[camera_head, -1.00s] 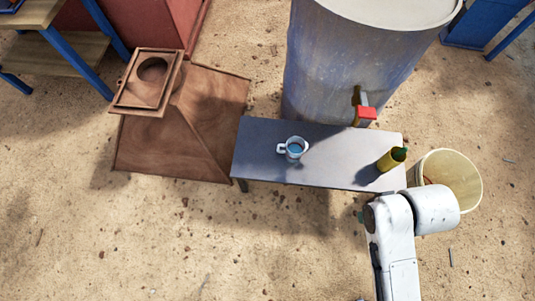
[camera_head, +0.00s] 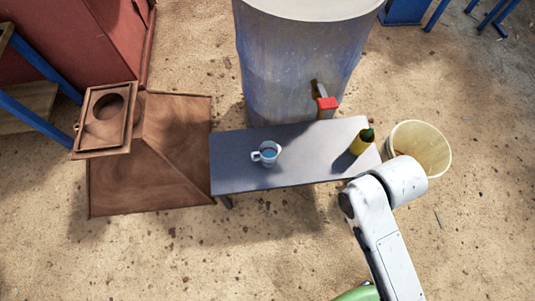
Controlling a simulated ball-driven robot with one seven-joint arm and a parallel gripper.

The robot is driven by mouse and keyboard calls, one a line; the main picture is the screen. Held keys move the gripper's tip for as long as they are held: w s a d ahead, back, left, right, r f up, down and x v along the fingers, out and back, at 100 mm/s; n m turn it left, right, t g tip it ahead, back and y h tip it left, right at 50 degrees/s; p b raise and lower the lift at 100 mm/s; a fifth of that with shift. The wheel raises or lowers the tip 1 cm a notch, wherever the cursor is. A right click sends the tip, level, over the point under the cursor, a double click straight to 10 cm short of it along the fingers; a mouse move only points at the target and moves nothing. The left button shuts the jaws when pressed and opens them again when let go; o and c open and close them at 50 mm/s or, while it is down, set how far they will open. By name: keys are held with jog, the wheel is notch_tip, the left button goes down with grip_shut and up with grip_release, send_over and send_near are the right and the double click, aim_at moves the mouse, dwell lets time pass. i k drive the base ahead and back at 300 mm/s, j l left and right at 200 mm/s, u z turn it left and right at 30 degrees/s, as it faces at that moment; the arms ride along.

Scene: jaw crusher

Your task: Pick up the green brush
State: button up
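I cannot make out a green brush for certain. A yellow container (camera_head: 359,144) with a dark green top stands on the right end of the grey bench (camera_head: 235,175); whether the green part is a brush is too small to tell. A smooth green shape (camera_head: 358,293) shows at the bottom edge, mostly cut off, and I cannot tell what it is. My white arm (camera_head: 385,225) rises from the lower right, its bend just in front of the bench's right end. My gripper is not in view.
A white mug (camera_head: 266,153) with blue content stands mid-bench. A large blue-grey barrel (camera_head: 295,65) with a red-handled tap (camera_head: 327,106) stands behind. A cream bucket (camera_head: 435,150) is right of the bench. A brown hopper (camera_head: 165,180) lies left. Sandy ground in front is open.

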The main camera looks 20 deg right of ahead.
aim_at(370, 132)
jog(key=i+l, duration=0.1)
jog(key=l, duration=1.9)
jog(key=i, duration=0.05)
